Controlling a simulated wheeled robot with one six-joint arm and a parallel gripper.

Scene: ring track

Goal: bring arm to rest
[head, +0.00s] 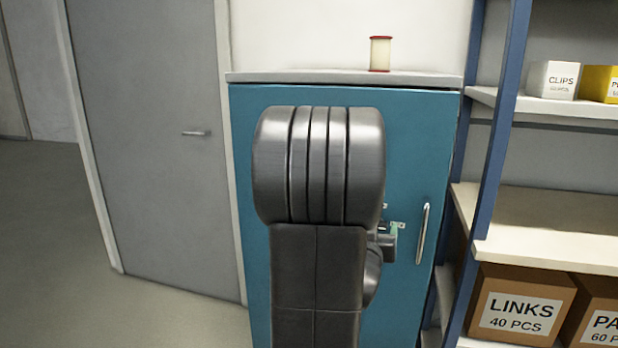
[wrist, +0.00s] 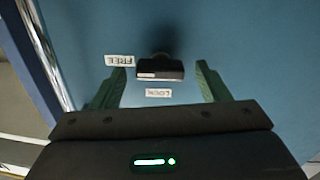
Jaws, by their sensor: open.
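My gripper (wrist: 162,66) is open, with its two green fingers spread apart in the wrist view. A dark latch knob (wrist: 160,70) on the blue cabinet door (wrist: 225,35) appears between the fingertips, with a gap on each side. I cannot tell how deep the fingers reach around it. A "FREE" label (wrist: 119,61) is left of the knob and a "LOCK" label (wrist: 158,93) is below it, both upside down here. In the head view my arm stands in front of the blue cabinet (head: 410,130) and hides most of my gripper.
A vertical handle (head: 422,233) is on the cabinet door's right side. A red-ended spool (head: 380,54) stands on the cabinet top. Right is a blue-post shelf (head: 500,130) with a "CLIPS" box (head: 553,80) and a "LINKS" carton (head: 520,305). Left are a grey door (head: 150,120) and clear floor (head: 55,240).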

